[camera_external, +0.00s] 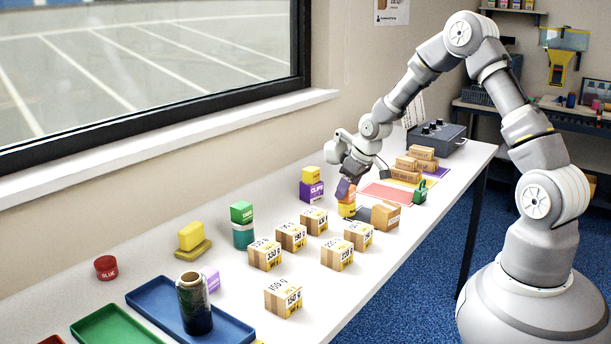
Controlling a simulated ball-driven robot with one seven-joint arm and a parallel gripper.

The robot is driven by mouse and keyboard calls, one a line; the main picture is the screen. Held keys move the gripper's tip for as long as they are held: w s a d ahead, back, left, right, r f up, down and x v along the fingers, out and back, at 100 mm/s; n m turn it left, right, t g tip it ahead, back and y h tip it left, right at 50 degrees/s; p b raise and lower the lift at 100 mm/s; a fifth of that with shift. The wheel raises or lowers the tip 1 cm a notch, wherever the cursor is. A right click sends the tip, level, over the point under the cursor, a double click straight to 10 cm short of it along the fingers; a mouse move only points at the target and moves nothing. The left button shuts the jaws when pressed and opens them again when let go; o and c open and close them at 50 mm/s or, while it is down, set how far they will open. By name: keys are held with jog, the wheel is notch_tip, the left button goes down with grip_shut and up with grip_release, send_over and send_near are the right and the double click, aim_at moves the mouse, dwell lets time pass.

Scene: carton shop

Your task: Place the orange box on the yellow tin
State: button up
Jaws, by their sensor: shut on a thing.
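My gripper (348,181) points down over the table and is shut on the orange box (350,194), a small block partly hidden by the jaws. The box looks slightly tilted, with a darker purplish patch at its left. The yellow tin (346,211) is directly below it in the picture, standing on the white table. From this view I cannot tell whether the box touches the tin.
Several labelled cartons (337,254) stand in front and to the left. A brown carton (386,217) is close at the right. A purple box (312,191) with a yellow block on top stands left. A green padlock-shaped item (420,192) and stacked cartons (415,164) lie beyond.

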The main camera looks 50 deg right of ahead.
jog(key=o, duration=1.1)
jog(key=shift+f, duration=0.1)
jog(key=shift+o, duration=0.2)
